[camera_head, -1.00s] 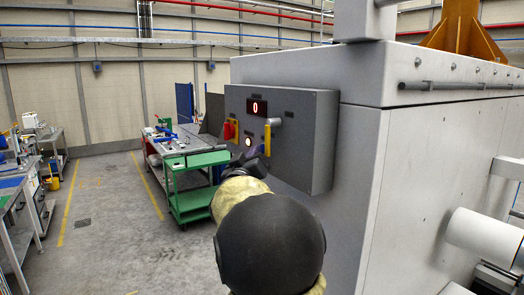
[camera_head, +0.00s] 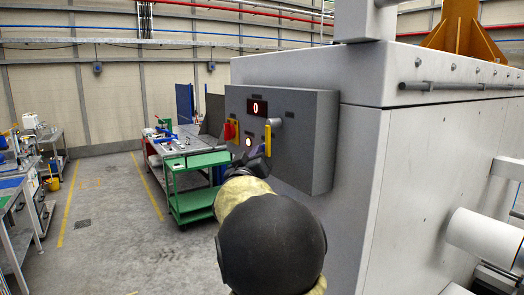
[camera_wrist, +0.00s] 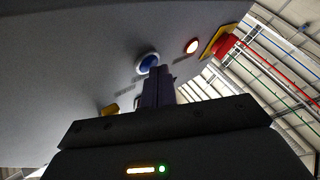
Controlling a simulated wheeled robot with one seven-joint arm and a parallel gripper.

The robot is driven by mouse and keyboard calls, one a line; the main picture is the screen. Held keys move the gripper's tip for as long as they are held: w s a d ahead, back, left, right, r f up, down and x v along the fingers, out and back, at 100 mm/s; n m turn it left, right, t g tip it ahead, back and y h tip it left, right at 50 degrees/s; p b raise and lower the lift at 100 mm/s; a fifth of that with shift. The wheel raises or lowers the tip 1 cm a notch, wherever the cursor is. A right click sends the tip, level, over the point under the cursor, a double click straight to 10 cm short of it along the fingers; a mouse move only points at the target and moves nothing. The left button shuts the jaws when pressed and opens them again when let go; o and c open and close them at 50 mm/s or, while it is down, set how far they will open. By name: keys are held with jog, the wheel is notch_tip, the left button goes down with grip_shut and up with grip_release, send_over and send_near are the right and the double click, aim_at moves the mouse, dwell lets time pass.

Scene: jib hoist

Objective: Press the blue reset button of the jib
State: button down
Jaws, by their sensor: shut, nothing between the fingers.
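The blue button (camera_wrist: 148,63), round with a pale ring, sits on the grey control box (camera_head: 315,130). It shows in the wrist view just beyond my fingertips; in the head view I cannot make it out behind my gripper. My gripper (camera_wrist: 160,70) is shut and empty, its dark fingers pointing at the panel. The tips overlap the button's lower right edge in the wrist view; I cannot tell whether they touch it. In the head view my gripper (camera_head: 262,152) is close to the box's lower face.
Near the button are a lit white lamp (camera_wrist: 192,46), a red knob (camera_wrist: 226,45) on a yellow plate, and a yellow lever (camera_head: 268,140). A display (camera_head: 257,107) reads 0.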

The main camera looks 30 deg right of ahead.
jog(key=shift+d, duration=0.2)
jog(key=shift+a, duration=0.1)
dwell(0.4)
jog(key=shift+a, duration=0.8)
jog(key=shift+a, duration=0.1)
jog(key=a+p, duration=0.1)
jog(key=a, duration=0.3)
jog(key=shift+s+a, duration=0.15)
jog(key=shift+a, duration=0.25)
